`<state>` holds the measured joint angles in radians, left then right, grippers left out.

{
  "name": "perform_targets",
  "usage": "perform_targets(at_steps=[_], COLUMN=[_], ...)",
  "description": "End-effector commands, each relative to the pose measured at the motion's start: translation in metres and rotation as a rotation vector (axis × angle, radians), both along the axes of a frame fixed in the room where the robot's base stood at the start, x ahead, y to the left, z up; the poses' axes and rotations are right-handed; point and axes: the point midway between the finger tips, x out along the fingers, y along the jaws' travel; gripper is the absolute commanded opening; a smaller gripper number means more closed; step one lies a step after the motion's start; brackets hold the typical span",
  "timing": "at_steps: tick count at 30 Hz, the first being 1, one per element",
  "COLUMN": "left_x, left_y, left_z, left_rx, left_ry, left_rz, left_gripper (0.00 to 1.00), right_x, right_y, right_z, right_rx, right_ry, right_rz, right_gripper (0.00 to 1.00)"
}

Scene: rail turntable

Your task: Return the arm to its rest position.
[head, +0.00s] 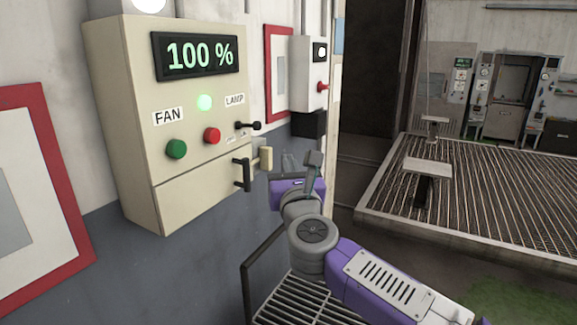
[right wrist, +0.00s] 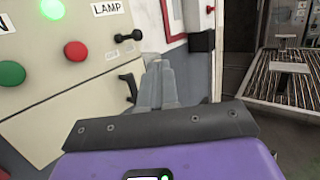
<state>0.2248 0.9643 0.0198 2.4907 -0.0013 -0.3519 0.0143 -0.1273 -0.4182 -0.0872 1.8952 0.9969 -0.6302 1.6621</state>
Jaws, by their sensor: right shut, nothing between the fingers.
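My right arm comes in from the lower right in the head view, purple and grey. Its gripper (head: 288,162) is shut and empty, beside the lower right edge of the cream control box (head: 115,105). In the right wrist view the shut fingers (right wrist: 158,82) point toward the wall, just right of the box's black handle (right wrist: 129,88). I cannot tell the exact gap between the fingers and the handle. The handle also shows in the head view (head: 241,174). My left gripper is not in view.
The box has a 100 % display (head: 196,55), a lit green lamp, a green button (head: 177,149), a red button (head: 212,135) and a black lever (head: 248,126). A black-railed grate (head: 300,300) lies below my arm. A large slatted platform (head: 480,190) is at right.

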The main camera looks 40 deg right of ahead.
Motion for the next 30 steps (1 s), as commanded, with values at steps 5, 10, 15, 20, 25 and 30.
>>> perform_targets(at_steps=[5,10,15,20,25,30], left_x=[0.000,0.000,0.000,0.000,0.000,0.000], left_y=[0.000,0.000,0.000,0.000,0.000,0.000], left_z=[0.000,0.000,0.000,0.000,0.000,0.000], left_rx=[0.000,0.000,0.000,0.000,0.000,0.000], left_ry=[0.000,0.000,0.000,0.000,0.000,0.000], left_rz=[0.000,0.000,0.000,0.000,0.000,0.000], left_gripper=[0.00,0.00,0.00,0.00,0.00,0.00], right_x=[0.000,0.001,0.020,0.074,0.124,0.152], right_y=[0.000,0.000,0.010,0.039,0.077,0.113], right_z=[0.000,0.000,-0.018,-0.078,-0.170,-0.270], right_rx=[0.000,0.000,-0.068,-0.285,-0.580,-0.868], right_ry=[0.000,0.000,0.081,0.324,0.620,0.876], right_rz=[0.000,0.001,0.013,0.061,0.164,0.315], right_gripper=[0.00,0.00,0.00,0.00,0.00,0.00])
